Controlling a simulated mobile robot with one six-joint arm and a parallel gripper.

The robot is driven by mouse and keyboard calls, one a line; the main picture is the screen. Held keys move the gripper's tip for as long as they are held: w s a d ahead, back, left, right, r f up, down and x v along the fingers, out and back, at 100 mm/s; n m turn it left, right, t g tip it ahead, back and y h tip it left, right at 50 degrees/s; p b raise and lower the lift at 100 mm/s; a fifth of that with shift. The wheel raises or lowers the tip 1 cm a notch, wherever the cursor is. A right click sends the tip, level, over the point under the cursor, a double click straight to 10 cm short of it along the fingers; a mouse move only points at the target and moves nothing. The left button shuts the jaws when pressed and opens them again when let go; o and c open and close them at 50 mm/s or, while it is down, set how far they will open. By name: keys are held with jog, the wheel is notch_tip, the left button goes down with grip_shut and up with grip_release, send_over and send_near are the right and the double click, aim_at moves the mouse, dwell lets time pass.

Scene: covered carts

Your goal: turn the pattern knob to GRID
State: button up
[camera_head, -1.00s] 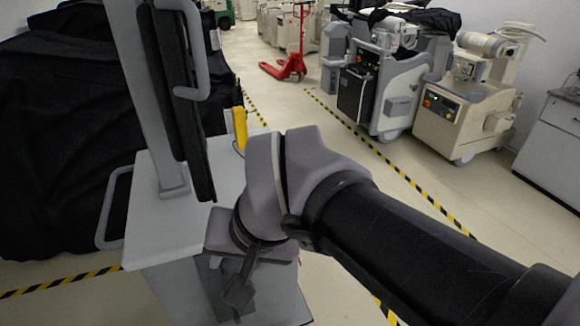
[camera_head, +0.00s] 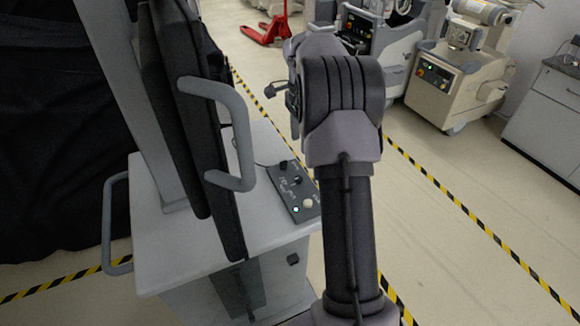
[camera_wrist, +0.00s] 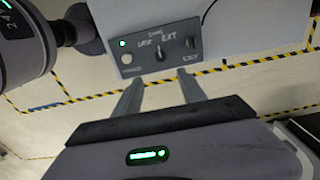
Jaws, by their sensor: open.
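A dark control panel (camera_head: 287,193) lies on top of the white cart (camera_head: 262,222), by the foot of the screen. It carries a middle knob (camera_head: 296,180), a second dark knob (camera_head: 283,165), a pale round button (camera_head: 308,203) and a lit indicator. In the wrist view the panel (camera_wrist: 143,66) shows the middle knob (camera_wrist: 160,55) with small labels around it; EXT reads largest. I cannot read a GRID label or tell the knob's setting surely. My gripper (camera_wrist: 160,84) is open and empty, its two fingers apart, short of the panel and roughly in line with the middle knob.
The cart's screen and grey handle (camera_head: 240,135) stand left of the panel. A black draped cover (camera_head: 50,150) is at far left. Other carts (camera_head: 455,80) and a red pallet jack (camera_head: 268,30) stand behind. Yellow-black tape marks the floor.

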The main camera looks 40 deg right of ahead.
aim_at(299, 178)
notch_tip(299, 178, down, 15)
jog(key=b, duration=0.3)
jog(key=shift+w+r+b, duration=0.15)
jog(key=shift+b, duration=0.15)
grip_shut()
